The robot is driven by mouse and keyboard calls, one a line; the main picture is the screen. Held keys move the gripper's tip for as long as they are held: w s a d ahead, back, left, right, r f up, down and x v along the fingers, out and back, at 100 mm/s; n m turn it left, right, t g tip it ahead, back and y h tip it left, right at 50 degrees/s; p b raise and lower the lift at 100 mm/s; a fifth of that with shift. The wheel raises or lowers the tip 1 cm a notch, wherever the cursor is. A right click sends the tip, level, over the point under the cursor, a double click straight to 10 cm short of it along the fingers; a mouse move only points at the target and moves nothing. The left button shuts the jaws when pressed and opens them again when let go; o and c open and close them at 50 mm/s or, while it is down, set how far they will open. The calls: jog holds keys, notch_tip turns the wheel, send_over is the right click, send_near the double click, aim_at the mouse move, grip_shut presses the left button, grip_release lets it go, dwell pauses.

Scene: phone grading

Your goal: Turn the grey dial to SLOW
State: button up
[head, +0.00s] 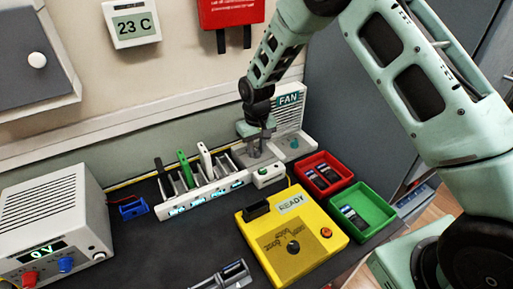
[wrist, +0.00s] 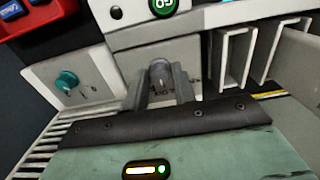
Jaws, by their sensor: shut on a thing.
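The grey dial (wrist: 160,72) shows in the wrist view between the two fingers of my gripper (wrist: 162,86), which is shut on it. The dial sits on a pale panel, and a few marks show just below it, too covered to read. I cannot tell which label it points to. In the head view my gripper (head: 257,148) comes down in front of the grey vented fan unit (head: 291,121) with the FAN sign (head: 289,99). There the gripper hides the dial.
A teal knob (wrist: 66,82) stands beside the dial; it also shows in the head view (head: 294,143). A small white box (head: 267,177) is close in front. The slotted phone rack (head: 205,196) is left, red (head: 337,161) and green (head: 379,217) trays right, a yellow tester (head: 264,258) in front.

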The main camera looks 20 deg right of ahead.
aim_at(257, 150)
jog(key=shift+w+r, duration=0.1)
jog(key=o, duration=1)
notch_tip(257, 150, up, 17)
jog(key=shift+r+b, duration=0.15)
jog(key=shift+b, duration=0.95)
jog(key=s+a+r+n, duration=0.1)
jog(key=s+a, duration=0.2)
jog(key=s, duration=0.4)
jog(key=s+a+r+n+y, duration=0.1)
jog(key=s+a, duration=0.2)
jog(key=s, duration=0.4)
jog(key=s+a+n, duration=0.1)
jog(key=s+a, duration=0.2)
jog(key=s, duration=0.4)
jog(key=s+d, duration=0.1)
jog(key=s, duration=0.4)
jog(key=s+f+n, duration=0.1)
jog(key=s, duration=0.3)
jog(key=s+d+f+n, duration=0.1)
jog(key=s, duration=0.4)
jog(key=shift+s+d, duration=0.35)
